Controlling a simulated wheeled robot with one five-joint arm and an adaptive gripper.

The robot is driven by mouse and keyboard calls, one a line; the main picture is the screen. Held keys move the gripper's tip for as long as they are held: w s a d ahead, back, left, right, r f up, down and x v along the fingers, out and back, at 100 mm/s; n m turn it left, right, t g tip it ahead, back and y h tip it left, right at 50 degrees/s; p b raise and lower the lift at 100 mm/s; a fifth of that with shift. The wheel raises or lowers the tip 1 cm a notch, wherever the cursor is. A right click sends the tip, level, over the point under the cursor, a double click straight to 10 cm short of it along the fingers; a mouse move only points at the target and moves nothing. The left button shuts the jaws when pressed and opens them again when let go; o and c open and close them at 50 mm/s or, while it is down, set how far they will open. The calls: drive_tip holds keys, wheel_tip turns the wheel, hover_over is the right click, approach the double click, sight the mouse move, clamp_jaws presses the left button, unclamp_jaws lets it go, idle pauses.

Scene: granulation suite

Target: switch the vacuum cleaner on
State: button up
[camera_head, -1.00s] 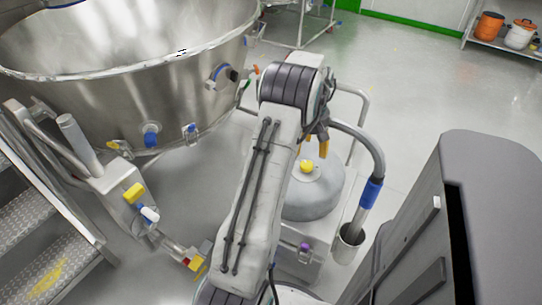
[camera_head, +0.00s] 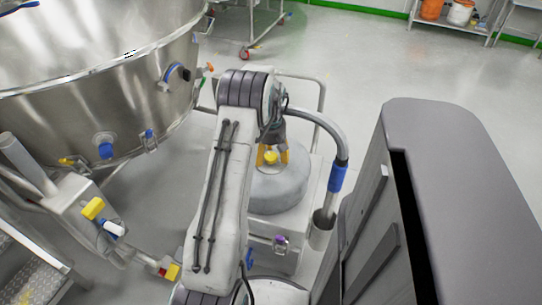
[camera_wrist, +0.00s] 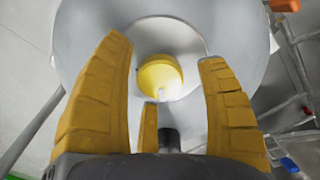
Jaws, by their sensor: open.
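The vacuum cleaner (camera_head: 280,190) is a grey rounded drum on a white wheeled cart, with a grey hose on its right. A yellow knob (camera_head: 270,158) sits on top of it. In the wrist view the knob (camera_wrist: 160,74) shows as a round yellow cap on a pale disc, in the middle of the grey lid (camera_wrist: 85,45). My gripper (camera_wrist: 165,52) is open. Its yellow fingers lie on either side of the knob, with visible gaps; a third finger is below it in the picture. In the head view my gripper (camera_head: 272,152) is at the knob; contact cannot be told.
A large steel vessel (camera_head: 90,90) stands at the left, with steps (camera_head: 35,280) below it. A tall grey cabinet (camera_head: 450,200) stands close on the right. The hose (camera_head: 330,135) arches just right of my gripper. Open floor (camera_head: 350,60) lies behind.

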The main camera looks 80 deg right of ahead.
drive_tip(key=c, duration=1.2)
drive_tip(key=shift+m, duration=0.3)
drive_tip(key=m, duration=0.4)
drive_tip(key=shift+p, duration=0.4)
drive_tip(key=m, duration=0.4)
drive_tip(key=shift+a+f+m, duration=0.1)
drive_tip(key=shift+m, duration=0.2)
drive_tip(key=m, duration=0.4)
drive_tip(key=shift+p, duration=0.4)
drive_tip(key=m, duration=0.4)
drive_tip(key=shift+m, duration=0.5)
